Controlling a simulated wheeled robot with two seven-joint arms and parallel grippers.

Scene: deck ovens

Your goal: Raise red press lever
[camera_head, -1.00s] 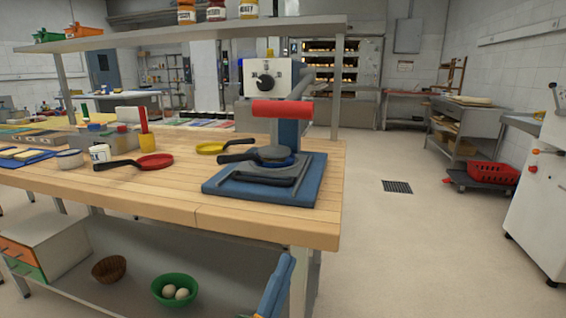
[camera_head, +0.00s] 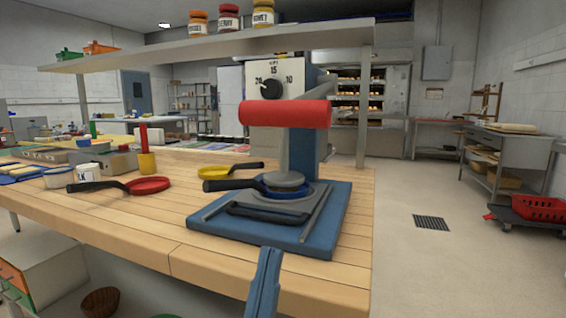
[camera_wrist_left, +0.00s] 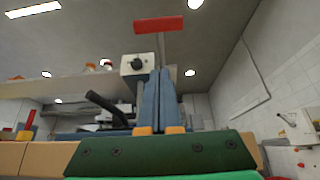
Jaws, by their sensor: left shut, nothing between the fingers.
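The red press lever (camera_head: 285,113) is a thick horizontal bar on a grey arm, raised in front of the dial box (camera_head: 282,90) of a blue-based press (camera_head: 320,225). In the left wrist view the red bar (camera_wrist_left: 158,25) shows high up, apart from the fingers. My left gripper (camera_head: 270,252) comes in at the bottom, in front of the press base and well below the bar. In the left wrist view its two blue fingers (camera_wrist_left: 160,74) lie together, shut and empty. My right gripper is out of view.
A grey shelf (camera_head: 210,46) with jars runs above and behind. The floor right of the table is clear around the drain (camera_head: 431,222).

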